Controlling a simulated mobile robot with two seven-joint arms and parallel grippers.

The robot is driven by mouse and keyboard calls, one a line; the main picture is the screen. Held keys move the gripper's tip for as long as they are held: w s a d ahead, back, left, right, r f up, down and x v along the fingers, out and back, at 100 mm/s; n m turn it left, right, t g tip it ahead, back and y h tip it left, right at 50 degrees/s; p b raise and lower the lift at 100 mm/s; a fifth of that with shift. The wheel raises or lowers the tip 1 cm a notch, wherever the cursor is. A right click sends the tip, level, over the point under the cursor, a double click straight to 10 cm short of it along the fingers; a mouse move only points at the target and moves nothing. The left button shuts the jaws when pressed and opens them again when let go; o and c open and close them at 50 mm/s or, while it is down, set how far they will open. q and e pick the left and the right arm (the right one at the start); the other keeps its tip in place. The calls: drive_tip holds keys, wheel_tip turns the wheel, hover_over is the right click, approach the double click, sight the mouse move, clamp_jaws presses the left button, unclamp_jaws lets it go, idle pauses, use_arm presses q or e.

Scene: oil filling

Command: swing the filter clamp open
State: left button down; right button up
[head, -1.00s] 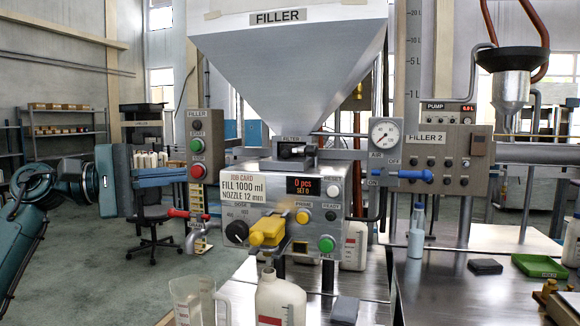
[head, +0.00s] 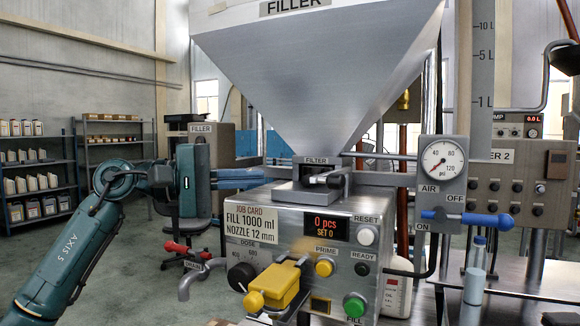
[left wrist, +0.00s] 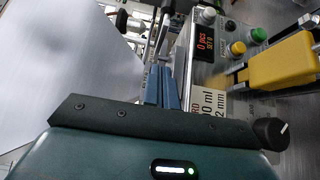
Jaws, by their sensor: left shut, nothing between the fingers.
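The filter housing (head: 300,194) sits under the hopper, on top of the filler, below a FILTER label. Its clamp (head: 328,178) is a small light-metal bar lying across the housing front. It looks closed, but its latch is too small to tell. My left gripper (head: 268,177) comes in from the left, with its blue fingers shut and empty. In the head view its tips are just left of the housing, apart from the clamp. The left wrist view shows the shut fingers (left wrist: 161,85) beside the filler panel, with metal fittings beyond. My right gripper is not in view.
The hopper (head: 320,80) slopes down close above the filter. The job card (head: 251,218) and the display (head: 327,226) are on the panel below. A yellow nozzle block (head: 278,285) sticks out lower down. The blue air lever (head: 467,217) is to the right.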

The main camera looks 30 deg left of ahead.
sight(333, 184)
use_arm(q)
drive_tip(key=w+d+p, duration=0.2)
drive_tip(key=d, duration=0.4)
drive_tip(key=shift+d, duration=0.4)
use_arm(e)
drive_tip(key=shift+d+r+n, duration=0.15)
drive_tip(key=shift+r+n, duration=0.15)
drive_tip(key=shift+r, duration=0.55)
use_arm(q)
drive_tip(key=d, duration=0.6)
drive_tip(key=shift+s+d, duration=0.1)
drive_tip(key=shift+s, duration=0.15)
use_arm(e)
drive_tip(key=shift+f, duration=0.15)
